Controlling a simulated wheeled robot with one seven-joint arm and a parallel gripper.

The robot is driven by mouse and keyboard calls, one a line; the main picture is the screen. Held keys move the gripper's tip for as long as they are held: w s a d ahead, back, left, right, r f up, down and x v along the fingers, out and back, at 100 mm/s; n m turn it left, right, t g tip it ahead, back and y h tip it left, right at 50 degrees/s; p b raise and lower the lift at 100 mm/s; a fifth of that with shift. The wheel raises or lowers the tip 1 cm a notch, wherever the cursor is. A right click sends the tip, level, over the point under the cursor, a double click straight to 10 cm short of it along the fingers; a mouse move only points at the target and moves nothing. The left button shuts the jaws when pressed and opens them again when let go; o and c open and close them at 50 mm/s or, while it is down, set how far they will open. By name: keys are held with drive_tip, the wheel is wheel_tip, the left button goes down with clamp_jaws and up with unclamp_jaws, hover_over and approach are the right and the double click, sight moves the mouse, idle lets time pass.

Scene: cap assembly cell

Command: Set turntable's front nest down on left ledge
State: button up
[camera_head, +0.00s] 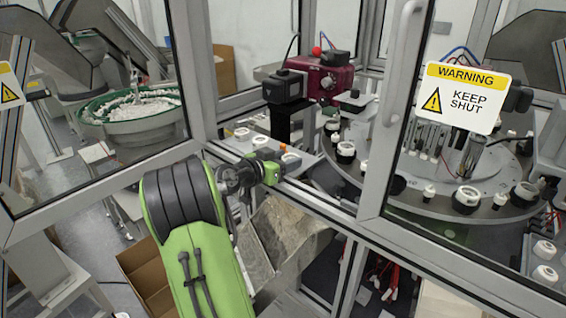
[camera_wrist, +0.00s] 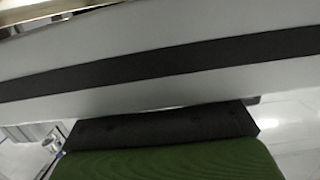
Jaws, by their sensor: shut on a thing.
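My gripper (camera_head: 282,168) is in the opening of the enclosure, at the near edge of the left ledge (camera_head: 308,160). Its jaws are shut on a small part, mostly hidden by the wrist and hard to make out. A small white piece with an orange top (camera_head: 284,150) shows right beside the jaws; I cannot tell whether it is held or stands on the ledge. The turntable (camera_head: 405,197) is at the right, behind the glass. Its rim carries several dark nests with white tops, one at the front (camera_head: 466,198). In the wrist view the jaws and part are hidden.
White pieces (camera_head: 242,133) stand on the ledge's left part. A maroon and black machine (camera_head: 325,78) stands behind it. The grey door frame (camera_head: 380,150) is close on the right. A grey beam with a dark strip (camera_wrist: 160,65) crosses the wrist view close up.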

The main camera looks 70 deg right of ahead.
drive_tip(key=shift+f, duration=0.2)
drive_tip(key=o, duration=0.8)
drive_tip(key=shift+c, duration=0.2)
drive_tip(key=shift+r, duration=0.1)
